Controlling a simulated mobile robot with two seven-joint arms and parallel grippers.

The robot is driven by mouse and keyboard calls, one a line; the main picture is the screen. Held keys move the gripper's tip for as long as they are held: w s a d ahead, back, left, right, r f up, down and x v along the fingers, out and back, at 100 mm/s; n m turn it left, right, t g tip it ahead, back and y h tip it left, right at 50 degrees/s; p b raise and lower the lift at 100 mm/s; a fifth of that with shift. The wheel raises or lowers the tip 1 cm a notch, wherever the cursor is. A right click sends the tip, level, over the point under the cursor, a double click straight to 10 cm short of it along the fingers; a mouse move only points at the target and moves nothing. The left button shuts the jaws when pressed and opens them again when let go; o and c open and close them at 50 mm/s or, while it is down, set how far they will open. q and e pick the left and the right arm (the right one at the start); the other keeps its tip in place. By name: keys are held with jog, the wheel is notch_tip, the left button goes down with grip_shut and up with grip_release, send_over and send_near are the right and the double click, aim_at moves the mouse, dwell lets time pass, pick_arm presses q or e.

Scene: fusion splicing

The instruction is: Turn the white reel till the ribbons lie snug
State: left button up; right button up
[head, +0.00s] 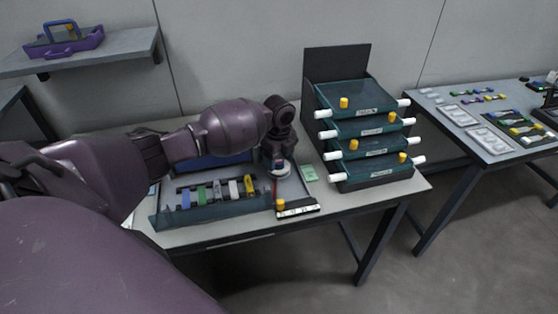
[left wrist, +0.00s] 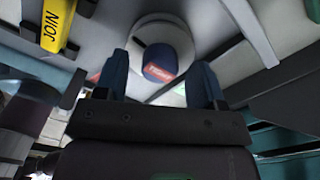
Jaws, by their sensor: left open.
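The white reel (head: 281,171) sits in the tray section at the right of the teal tool tray, with a dark blue and red hub on it. In the left wrist view the white reel (left wrist: 185,30) shows as a round disc with a blue knob (left wrist: 160,57) bearing a red label. My left gripper (left wrist: 160,63) is open, with one finger on each side of the knob and no clear grip on it. In the head view my left gripper (head: 279,157) points down over the reel. A red strip (head: 275,188) runs near the reel; whether the ribbons are snug cannot be seen.
The teal tray (head: 215,212) holds several coloured tools, including a yellow one marked JOIN (left wrist: 57,22). A green card (head: 309,173) lies right of the reel. A stack of teal drawers (head: 365,130) stands at the right. A second table (head: 460,135) is farther right.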

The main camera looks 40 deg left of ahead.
pick_arm(q)
jog(key=shift+f, duration=0.3)
jog(key=c, duration=0.9)
jog(key=shift+r+n+p, duration=0.25)
jog(key=shift+n+p, duration=0.75)
jog(key=shift+p, duration=0.1)
jog(key=shift+n, duration=0.3)
jog(key=shift+f+p, duration=0.2)
jog(key=shift+p, duration=0.1)
jog(key=o, duration=0.9)
pick_arm(e)
notch_tip(320, 180, up, 3)
jog(key=shift+w, duration=0.1)
